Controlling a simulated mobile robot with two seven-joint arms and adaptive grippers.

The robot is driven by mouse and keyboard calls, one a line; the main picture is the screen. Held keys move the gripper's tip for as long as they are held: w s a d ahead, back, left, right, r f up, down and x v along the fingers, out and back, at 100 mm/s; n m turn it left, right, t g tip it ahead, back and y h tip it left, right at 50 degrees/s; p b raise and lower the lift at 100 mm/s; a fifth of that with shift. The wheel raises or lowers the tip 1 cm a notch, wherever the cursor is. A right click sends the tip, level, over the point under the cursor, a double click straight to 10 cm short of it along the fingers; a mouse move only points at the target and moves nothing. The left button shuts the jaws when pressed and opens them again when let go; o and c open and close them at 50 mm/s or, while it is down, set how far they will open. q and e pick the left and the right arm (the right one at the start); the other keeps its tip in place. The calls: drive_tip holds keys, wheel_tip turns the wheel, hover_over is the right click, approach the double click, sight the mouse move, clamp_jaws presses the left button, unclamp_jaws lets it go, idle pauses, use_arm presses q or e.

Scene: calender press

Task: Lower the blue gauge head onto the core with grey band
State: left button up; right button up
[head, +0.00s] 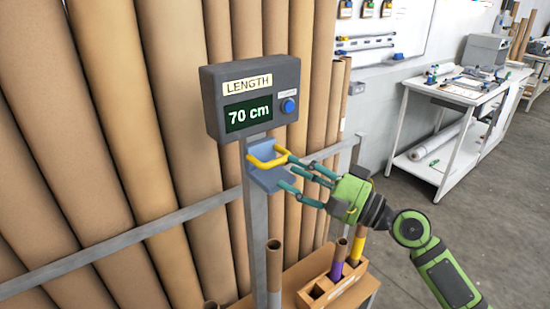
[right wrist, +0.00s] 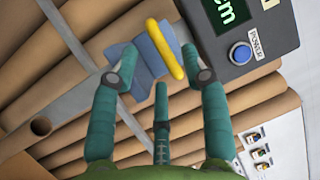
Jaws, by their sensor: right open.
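The blue gauge head (head: 270,178) with a yellow handle (head: 267,162) sits on the grey post, just below the length display. It also shows in the right wrist view (right wrist: 150,58), with the handle (right wrist: 166,48) between the fingertips. My right gripper (head: 291,173) is open, its fingers spread around the handle side from the right; contact cannot be told. The core with the grey band (head: 274,262) stands upright below the gauge head, its grey band near the bottom picture edge. My left gripper is not clearly in view.
The display box (head: 250,98) reads 70 cm and has a blue button. A wooden box (head: 333,288) holds cores with purple and yellow bands to the right. Tall brown tubes (head: 110,150) and a metal rail (head: 150,232) stand behind. A white workbench (head: 455,92) is far right.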

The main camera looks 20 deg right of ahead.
sight(276, 164)
drive_tip(key=p+x, duration=0.2)
drive_tip(key=x, duration=0.2)
drive_tip(key=shift+r, duration=0.25)
drive_tip(key=shift+w+a+f, duration=0.1)
drive_tip(key=shift+w+a, duration=0.25)
clamp_jaws()
